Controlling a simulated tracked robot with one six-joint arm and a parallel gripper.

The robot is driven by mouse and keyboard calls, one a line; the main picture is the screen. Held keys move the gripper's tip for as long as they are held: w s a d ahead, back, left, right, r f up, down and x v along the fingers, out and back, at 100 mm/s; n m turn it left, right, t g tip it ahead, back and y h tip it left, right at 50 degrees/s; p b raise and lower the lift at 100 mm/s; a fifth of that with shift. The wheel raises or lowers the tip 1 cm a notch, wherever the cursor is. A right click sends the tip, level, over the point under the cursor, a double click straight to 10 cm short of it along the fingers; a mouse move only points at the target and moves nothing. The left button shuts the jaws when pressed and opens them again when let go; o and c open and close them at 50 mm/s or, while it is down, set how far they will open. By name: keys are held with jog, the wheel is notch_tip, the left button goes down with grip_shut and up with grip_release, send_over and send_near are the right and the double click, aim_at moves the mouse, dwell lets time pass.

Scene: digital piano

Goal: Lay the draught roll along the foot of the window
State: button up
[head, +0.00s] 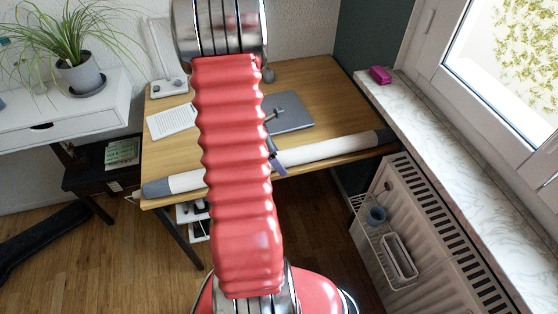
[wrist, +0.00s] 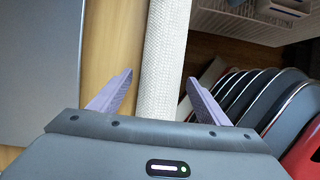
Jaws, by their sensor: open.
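The draught roll (head: 330,148) is a long white roll with grey ends. It lies along the front edge of the wooden desk (head: 320,75), its middle partly hidden behind my red arm. In the wrist view the pale woven roll (wrist: 165,60) runs up the picture between my fingers. My gripper (wrist: 160,78) is open, with one lavender finger on each side of the roll; I cannot tell whether they touch it. In the head view only a little of my gripper (head: 278,166) shows, beside the arm at the roll. The window (head: 505,60) stands at the right above a marble sill (head: 445,145).
A pink box (head: 380,75) sits at the sill's far end; the rest of the visible sill is clear. A radiator (head: 440,240) with a hanging rack (head: 385,240) is below it. A grey laptop (head: 292,112) and a paper sheet (head: 172,121) lie on the desk.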

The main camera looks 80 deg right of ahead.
jog(key=shift+c, duration=0.3)
jog(key=c, duration=1.6)
jog(key=shift+r, duration=0.75)
jog(key=shift+v, duration=1.1)
jog(key=w+a, duration=0.3)
jog(key=w, duration=0.2)
jog(key=w+a, duration=0.3)
jog(key=w, duration=0.1)
jog(key=w+a, duration=0.3)
jog(key=w, duration=0.2)
jog(key=shift+w, duration=0.4)
